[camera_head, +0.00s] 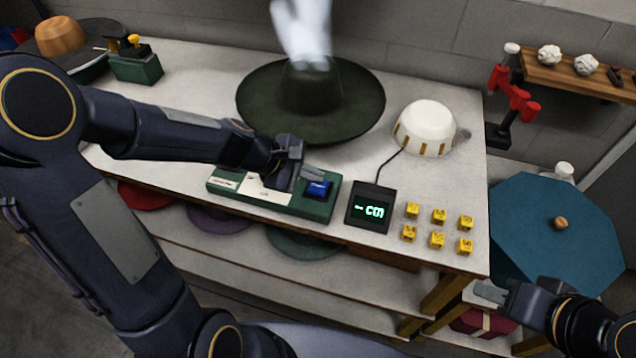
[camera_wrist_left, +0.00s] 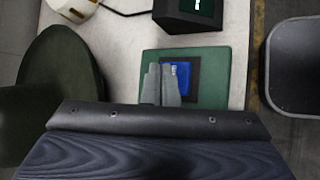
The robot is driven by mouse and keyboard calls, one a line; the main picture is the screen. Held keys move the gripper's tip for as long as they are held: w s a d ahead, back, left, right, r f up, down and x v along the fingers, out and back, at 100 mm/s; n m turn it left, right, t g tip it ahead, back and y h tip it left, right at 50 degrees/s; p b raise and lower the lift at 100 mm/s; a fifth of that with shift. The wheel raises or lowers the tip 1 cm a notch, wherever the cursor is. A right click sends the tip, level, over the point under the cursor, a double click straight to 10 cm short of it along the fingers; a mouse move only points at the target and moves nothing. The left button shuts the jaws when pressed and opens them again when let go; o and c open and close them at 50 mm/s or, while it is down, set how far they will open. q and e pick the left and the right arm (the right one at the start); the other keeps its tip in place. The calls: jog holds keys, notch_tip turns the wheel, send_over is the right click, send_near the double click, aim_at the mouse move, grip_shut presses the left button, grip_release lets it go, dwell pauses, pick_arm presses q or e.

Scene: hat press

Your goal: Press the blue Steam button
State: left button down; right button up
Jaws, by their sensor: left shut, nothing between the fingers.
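The blue Steam button (camera_head: 318,190) sits at the right end of a green control box (camera_head: 221,184) on the white table. In the left wrist view the button (camera_wrist_left: 184,79) shows on a dark square plate. My left gripper (camera_head: 311,174) is shut and empty, just beside and above the button. In the left wrist view its fingertips (camera_wrist_left: 161,70) overlap the button's left edge. I cannot tell whether they touch it. My right gripper (camera_head: 489,292) is at the lower right, off the table's front edge, far from the button; its jaw opening is unclear.
A dark green hat (camera_head: 262,100) stands behind the box with white steam (camera_head: 303,30) above it. A black display (camera_head: 370,208), several yellow cubes (camera_head: 438,216) and a white dome (camera_head: 425,125) lie to the right. A teal octagonal top (camera_head: 545,235) is beyond the table.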

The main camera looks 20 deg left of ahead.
aim_at(313, 186)
pick_arm(q)
notch_tip(313, 186, up, 5)
jog(key=p, duration=0.4)
jog(key=shift+f, duration=0.1)
dwell(0.6)
jog(key=s+a+r+m+y, duration=0.1)
jog(key=s+a+r+m, duration=0.1)
jog(key=s+m, duration=0.2)
jog(key=s+a+r+m+y, duration=0.1)
jog(key=s+m, duration=0.4)
jog(key=s, duration=0.5)
jog(key=s+a+r+m+y, duration=0.1)
jog(key=s+a+r+m, duration=0.2)
jog(key=s, duration=0.4)
jog(key=shift+s+a+r+m+y, duration=0.25)
jog(key=shift+r+m+y, duration=0.15)
jog(key=shift+r+m, duration=0.55)
